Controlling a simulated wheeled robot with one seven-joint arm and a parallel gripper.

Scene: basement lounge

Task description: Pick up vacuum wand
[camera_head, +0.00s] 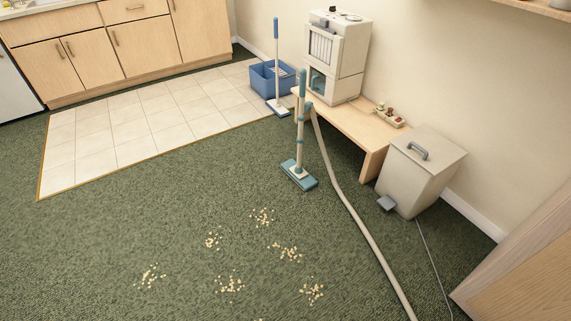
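The vacuum wand (300,130) stands upright on the green carpet, in front of the low wooden bench. It is a pale tube with a teal handle at its top and a flat teal floor head (299,176) at its foot. A beige hose (350,207) joins it near the handle and runs down along the carpet to the bottom edge of the head view. My gripper is not in view.
Several crumb piles (229,284) lie on the open carpet. A blue bucket (268,80) and a blue-headed mop (277,60) stand behind the wand. The bench (345,120) holds a white machine (336,58). A grey pedal bin (418,172) stands right; a thin cord lies beside it.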

